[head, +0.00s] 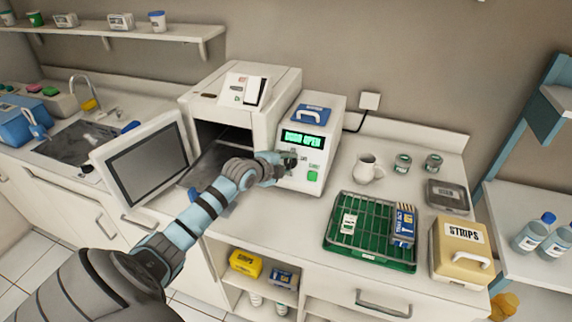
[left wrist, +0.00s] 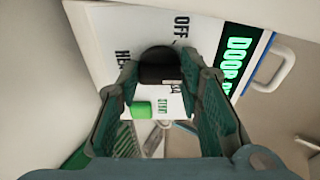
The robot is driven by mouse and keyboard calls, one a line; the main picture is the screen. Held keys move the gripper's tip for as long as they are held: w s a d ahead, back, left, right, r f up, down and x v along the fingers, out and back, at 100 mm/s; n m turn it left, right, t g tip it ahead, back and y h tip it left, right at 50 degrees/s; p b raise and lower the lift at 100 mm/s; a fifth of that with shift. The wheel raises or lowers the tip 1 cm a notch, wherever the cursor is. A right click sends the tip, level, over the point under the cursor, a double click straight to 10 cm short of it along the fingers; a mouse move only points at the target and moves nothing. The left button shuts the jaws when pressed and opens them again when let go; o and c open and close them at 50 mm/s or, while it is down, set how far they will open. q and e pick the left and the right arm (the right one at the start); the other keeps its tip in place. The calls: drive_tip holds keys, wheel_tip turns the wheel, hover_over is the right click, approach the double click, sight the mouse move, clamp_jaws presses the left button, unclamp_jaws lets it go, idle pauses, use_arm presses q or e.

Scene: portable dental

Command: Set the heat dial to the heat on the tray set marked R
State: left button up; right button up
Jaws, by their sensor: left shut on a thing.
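The heat dial (left wrist: 158,66) is a dark round knob on the white control box (head: 322,112). Lettering around it includes "OFF"; the other labels are partly covered. My left gripper (head: 284,162) is at the dial, its fingers (left wrist: 160,85) on either side of it and shut on it. The dial's exact setting is hard to read. The box's green display (head: 304,140) reads "DOOR OPEN", and a green start button (head: 312,176) sits below. A green tray (head: 340,258) under a wire rack holds a small marked card (head: 349,223) and a blue box (head: 403,226). I cannot read an R there.
The sterilizer (head: 262,110) beside the control box has its door (head: 145,163) swung open to the left. A mug (head: 366,168), small jars (head: 403,162) and a "STRIPS" box (head: 461,250) stand to the right. The counter before the control box is mostly clear.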

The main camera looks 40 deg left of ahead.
idle(0.3)
use_arm(q)
drive_tip(key=o, duration=1.2)
drive_tip(key=shift+c, duration=0.2)
drive_tip(key=v, duration=1.2)
drive_tip(key=shift+w, duration=0.1)
